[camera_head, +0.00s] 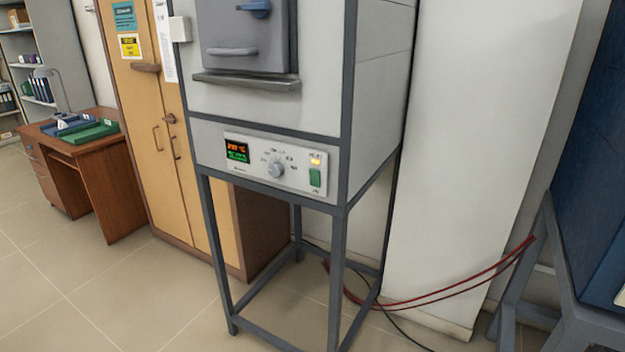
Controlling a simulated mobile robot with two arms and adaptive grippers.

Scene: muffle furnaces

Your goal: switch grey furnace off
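The grey furnace (262,116) stands on a dark grey metal frame in the middle of the head view. Its door (243,38) at the top appears shut, with a blue handle (255,8) and a grey ledge below. The control panel (262,182) carries a lit display (237,151) with orange and green digits. A round knob (276,169) sits in the middle of the panel. A green switch (315,178) is at the right, below a lit yellow-orange lamp (315,160). Neither of my grippers shows.
A yellow wooden cabinet (150,120) stands left of the furnace. A blue unit (598,190) on a grey stand is at the right edge. Red cables (440,295) hang low. The floor (90,290) at front left is clear.

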